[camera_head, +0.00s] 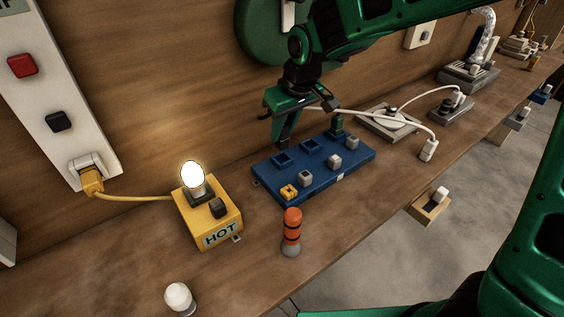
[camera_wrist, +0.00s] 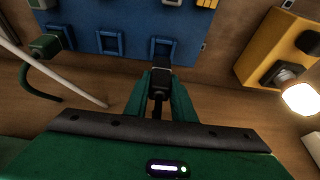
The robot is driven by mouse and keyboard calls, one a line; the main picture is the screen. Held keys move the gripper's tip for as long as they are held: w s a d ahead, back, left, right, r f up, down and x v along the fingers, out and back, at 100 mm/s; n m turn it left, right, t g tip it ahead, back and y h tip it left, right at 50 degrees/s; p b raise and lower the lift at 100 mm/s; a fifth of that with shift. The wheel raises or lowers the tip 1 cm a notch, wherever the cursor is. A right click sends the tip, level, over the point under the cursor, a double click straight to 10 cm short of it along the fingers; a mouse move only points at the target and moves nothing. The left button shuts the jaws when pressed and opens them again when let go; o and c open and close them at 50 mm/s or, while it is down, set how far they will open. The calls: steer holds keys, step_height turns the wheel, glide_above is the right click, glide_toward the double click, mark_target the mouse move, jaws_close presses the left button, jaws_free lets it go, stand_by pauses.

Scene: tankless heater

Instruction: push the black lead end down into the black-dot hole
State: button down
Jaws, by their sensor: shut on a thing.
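My gripper (camera_head: 283,138) points down at the back left of the blue board (camera_head: 318,190). In the wrist view my gripper (camera_wrist: 160,78) is shut on a small dark block, the black lead end (camera_wrist: 160,90), held between the green fingers. The lead end is hidden in the head view. A square blue-rimmed hole (camera_wrist: 162,48) lies just beyond the fingertips in the wrist view; the tip overlaps its near edge, and I cannot tell whether it is inside. The same back-left hole (camera_head: 283,159) shows in the head view. No black dot is legible.
A green plug (camera_wrist: 46,44) sits at the board's other back corner, with a green lead. A white cable (camera_head: 375,115) runs behind. Grey and yellow blocks (camera_head: 289,191) line the board's front. A yellow HOT box (camera_head: 205,215) with a lit bulb (camera_head: 193,174) stands left.

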mark_target(282, 146)
steer(key=shift+f, duration=0.15)
steer(key=shift+f, duration=1.5)
steer(key=shift+f, duration=1.2)
stand_by(1.2)
steer(key=c, duration=1.4)
jaws_free()
steer(key=v, duration=1)
steer(key=shift+r, duration=0.35)
